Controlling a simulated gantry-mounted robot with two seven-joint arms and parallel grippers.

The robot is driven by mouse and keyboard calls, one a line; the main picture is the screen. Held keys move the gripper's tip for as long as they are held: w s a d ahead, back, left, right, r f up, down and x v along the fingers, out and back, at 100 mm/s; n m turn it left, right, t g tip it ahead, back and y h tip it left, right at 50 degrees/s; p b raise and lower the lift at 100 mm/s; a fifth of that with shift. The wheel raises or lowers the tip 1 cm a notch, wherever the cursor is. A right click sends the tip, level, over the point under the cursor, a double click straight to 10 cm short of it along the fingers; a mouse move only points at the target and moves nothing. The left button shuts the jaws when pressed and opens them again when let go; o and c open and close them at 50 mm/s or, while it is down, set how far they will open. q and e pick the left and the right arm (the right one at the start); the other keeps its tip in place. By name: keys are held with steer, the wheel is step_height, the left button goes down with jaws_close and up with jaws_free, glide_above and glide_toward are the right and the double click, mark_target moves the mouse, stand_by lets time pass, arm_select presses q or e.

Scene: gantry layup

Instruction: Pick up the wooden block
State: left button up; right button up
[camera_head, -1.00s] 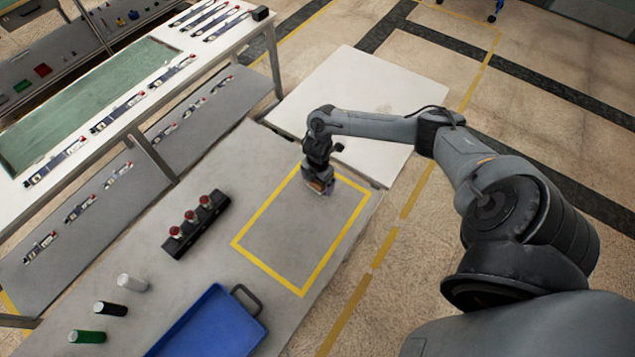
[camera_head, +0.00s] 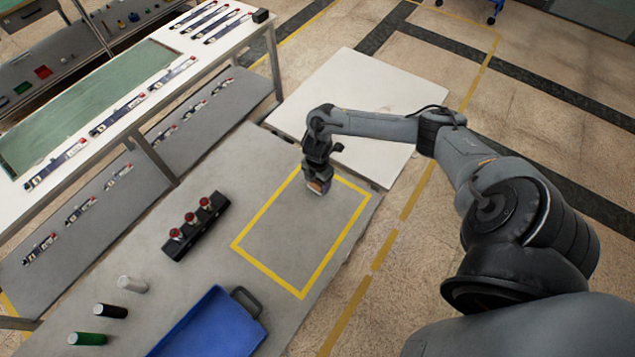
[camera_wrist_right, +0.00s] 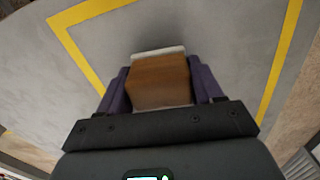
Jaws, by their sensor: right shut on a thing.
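The wooden block (camera_wrist_right: 160,80) is brown and sits between the two purple fingers of my right gripper (camera_wrist_right: 162,88) in the right wrist view. The fingers are shut on its sides. In the head view, my right gripper (camera_head: 319,184) is over the far corner of the yellow-outlined area on the grey table (camera_head: 200,270), with a small part of the block (camera_head: 318,187) showing at its tip. I cannot tell whether the block touches the table. My left gripper is not in view.
A blue tray (camera_head: 215,325) with a dark handle lies at the near edge. A black holder with red-topped pieces (camera_head: 193,228) stands left of the yellow outline. White (camera_head: 132,284), black (camera_head: 110,310) and green (camera_head: 87,338) cylinders lie at the left. The outlined area is otherwise clear.

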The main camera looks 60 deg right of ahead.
step_height(320, 180, up, 3)
steer(key=s+d+r, duration=0.7)
steer(key=s+d, duration=0.1)
steer(key=shift+s+p, duration=0.2)
steer(key=shift+p, duration=0.1)
steer(key=o, duration=0.4)
steer(key=shift+c, duration=1.3)
